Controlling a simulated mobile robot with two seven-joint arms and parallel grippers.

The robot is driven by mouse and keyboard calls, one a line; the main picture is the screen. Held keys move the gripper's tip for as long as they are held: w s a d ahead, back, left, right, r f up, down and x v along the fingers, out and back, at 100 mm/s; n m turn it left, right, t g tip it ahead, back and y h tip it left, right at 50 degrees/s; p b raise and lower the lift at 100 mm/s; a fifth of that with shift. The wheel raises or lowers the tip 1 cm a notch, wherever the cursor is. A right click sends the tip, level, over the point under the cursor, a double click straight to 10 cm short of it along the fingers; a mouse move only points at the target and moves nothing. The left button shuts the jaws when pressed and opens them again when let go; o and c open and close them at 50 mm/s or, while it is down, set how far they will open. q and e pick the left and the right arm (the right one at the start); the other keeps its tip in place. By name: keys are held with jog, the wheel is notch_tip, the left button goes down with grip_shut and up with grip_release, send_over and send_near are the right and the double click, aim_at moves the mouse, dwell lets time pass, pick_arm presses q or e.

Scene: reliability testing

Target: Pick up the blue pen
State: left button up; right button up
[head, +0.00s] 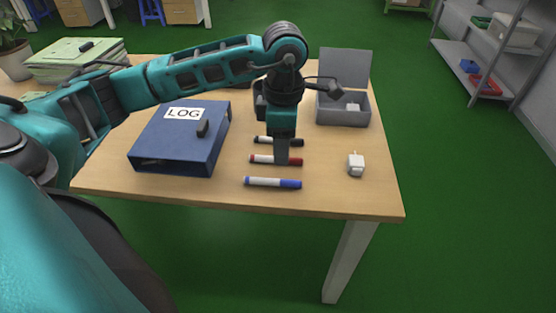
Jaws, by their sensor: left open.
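The blue pen (272,183) is a white marker with a blue cap at its right end. It lies flat on the table near the front edge. A red pen (262,159) lies behind it, and a black pen (265,140) lies behind the red one. My left gripper (282,160) points down over the row of pens. Its fingers overlap the red pen in the head view, behind the blue pen, and partly hide the red and black pens. It is open; I cannot tell whether it touches the red pen. My right gripper is not in view.
A blue LOG binder (165,150) lies left of the pens with a small dark object on it. A grey open box (343,117) stands at the back right. A white adapter (356,164) lies on the wooden table (325,195), right of the pens. The table's front edge is close.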

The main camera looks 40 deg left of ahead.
aim_at(283, 180)
pick_arm(q)
notch_tip(283, 180, down, 10)
jog(key=shift+s+d+r+b, duration=0.1)
jog(key=shift+d+r+b, duration=0.05)
jog(key=shift+b, duration=0.3)
grip_shut()
dwell(0.4)
